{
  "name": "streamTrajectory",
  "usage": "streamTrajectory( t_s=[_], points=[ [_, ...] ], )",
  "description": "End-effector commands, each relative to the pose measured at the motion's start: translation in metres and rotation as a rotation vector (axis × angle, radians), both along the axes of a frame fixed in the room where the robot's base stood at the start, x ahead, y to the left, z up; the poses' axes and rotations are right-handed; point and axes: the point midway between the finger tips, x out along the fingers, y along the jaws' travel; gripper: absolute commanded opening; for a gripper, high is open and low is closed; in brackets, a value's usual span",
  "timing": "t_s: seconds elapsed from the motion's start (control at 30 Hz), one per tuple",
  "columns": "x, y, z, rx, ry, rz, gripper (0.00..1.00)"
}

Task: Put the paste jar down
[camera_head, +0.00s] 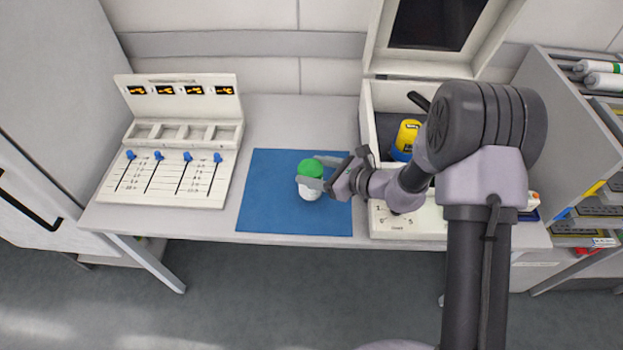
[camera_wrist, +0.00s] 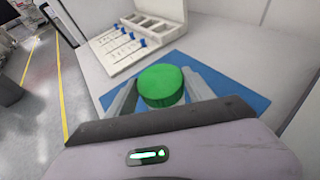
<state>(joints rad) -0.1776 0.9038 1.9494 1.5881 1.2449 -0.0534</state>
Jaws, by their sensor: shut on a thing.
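The paste jar (camera_head: 310,188) is white with a green lid, and stands upright at the blue mat (camera_head: 270,207) on the table. My gripper (camera_head: 316,174) is shut around the jar from the right, its fingers on either side. In the wrist view the green lid (camera_wrist: 161,85) shows between the two fingers, with the blue mat (camera_wrist: 240,85) behind it. The jar's base appears at or just above the mat; I cannot tell whether it touches.
A slider panel (camera_head: 170,170) with small bins and orange displays stands to the left. An open white box (camera_head: 375,100) holding a yellow-and-blue container (camera_head: 405,138) is to the right. A trolley (camera_head: 565,110) stands at the far right. The left part of the mat is clear.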

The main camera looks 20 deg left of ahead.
Motion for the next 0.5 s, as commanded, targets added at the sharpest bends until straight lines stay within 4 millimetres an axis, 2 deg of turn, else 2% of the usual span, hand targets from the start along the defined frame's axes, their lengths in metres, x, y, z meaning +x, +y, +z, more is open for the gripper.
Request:
streamTrajectory(
  t_s=[0.03, 0.1, 0.43, 0.47, 0.5],
  points=[
    [0.0, 0.0, -0.014, 0.001, 0.003, 0.0, 0.0],
    [0.0, 0.0, -0.023, 0.0, 0.001, 0.001, 0.0],
    [0.0, 0.0, -0.025, 0.001, 0.0, 0.0, 0.0],
    [0.0, 0.0, -0.024, -0.001, 0.001, 0.001, 0.67],
    [0.0, 0.0, -0.024, -0.001, 0.001, 0.001, 0.74]
  ],
)
